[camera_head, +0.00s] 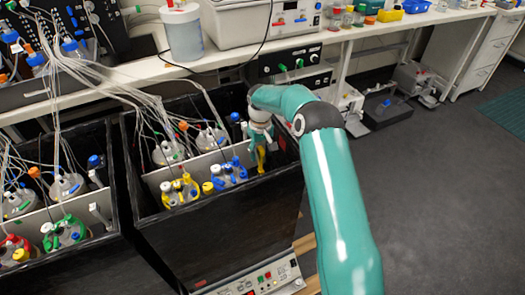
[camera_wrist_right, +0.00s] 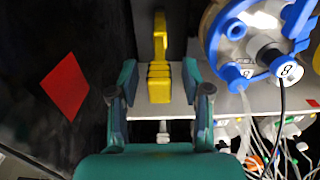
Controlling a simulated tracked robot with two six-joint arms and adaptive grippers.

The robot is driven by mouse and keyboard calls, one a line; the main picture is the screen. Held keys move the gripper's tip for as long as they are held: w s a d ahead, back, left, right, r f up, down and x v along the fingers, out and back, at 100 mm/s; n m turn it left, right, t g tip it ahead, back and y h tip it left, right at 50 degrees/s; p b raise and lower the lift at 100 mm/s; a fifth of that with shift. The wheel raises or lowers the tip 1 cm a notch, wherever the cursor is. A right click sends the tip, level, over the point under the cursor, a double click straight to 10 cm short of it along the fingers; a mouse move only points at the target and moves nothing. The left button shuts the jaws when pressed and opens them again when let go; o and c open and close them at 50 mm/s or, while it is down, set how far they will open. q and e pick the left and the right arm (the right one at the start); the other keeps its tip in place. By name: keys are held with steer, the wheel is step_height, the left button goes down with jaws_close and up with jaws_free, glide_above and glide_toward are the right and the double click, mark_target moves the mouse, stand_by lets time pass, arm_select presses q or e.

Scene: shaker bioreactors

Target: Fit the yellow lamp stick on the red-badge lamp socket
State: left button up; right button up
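In the head view the stick (camera_head: 261,160) shows below my right gripper (camera_head: 260,140), at the right end of the black box. A red diamond badge (camera_wrist_right: 65,87) is on the dark wall left of the gripper in the wrist view. I cannot make out the lamp socket or whether the stick touches it. My left gripper is not in view.
The black box (camera_head: 235,225) holds several vessels with tubes and coloured caps. A blue-capped vessel (camera_wrist_right: 262,30) is close right of the stick. A second box stands at left (camera_head: 100,255). A bench (camera_head: 150,70) with instruments runs behind. Grey floor (camera_head: 435,190) is free at right.

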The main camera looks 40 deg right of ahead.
steer(key=shift+r, duration=0.6)
step_height(320, 180, up, 11)
steer(key=shift+f, duration=0.15)
